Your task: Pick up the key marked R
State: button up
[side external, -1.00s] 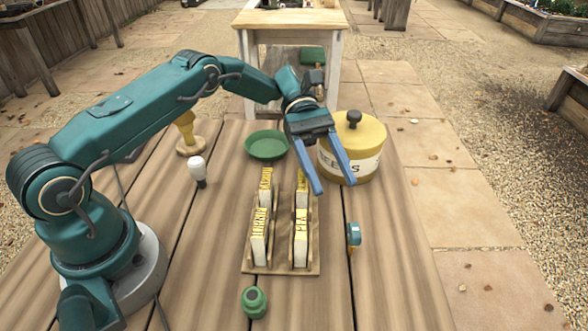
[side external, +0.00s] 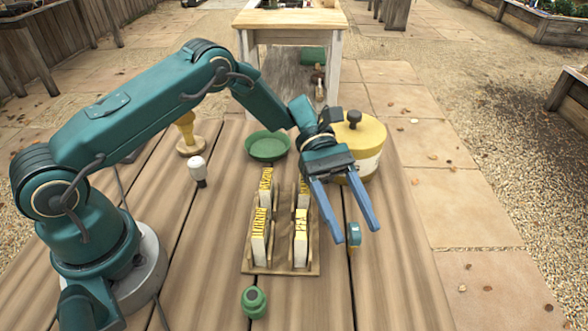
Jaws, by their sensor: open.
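I cannot make out a key or a letter R in this view. A small teal and yellow item (side external: 354,235) lies on the table right of a wooden rack; its markings are too small to read. My gripper (side external: 357,236) is open and empty, pointing down. Its two blue fingers show on either side of the small item in the picture, with a gap between them. I cannot tell how high the fingertips are above it.
A yellow lidded pot (side external: 368,133) stands behind my gripper. A green dish (side external: 267,146) sits behind the rack. A white-topped item (side external: 197,170) and a wooden stand (side external: 190,148) are at left. A green bottle (side external: 253,302) is in front. The table's right front is clear.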

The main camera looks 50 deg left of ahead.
jog(key=shift+s+f, duration=0.15)
jog(key=shift+f, duration=0.2)
grip_shut()
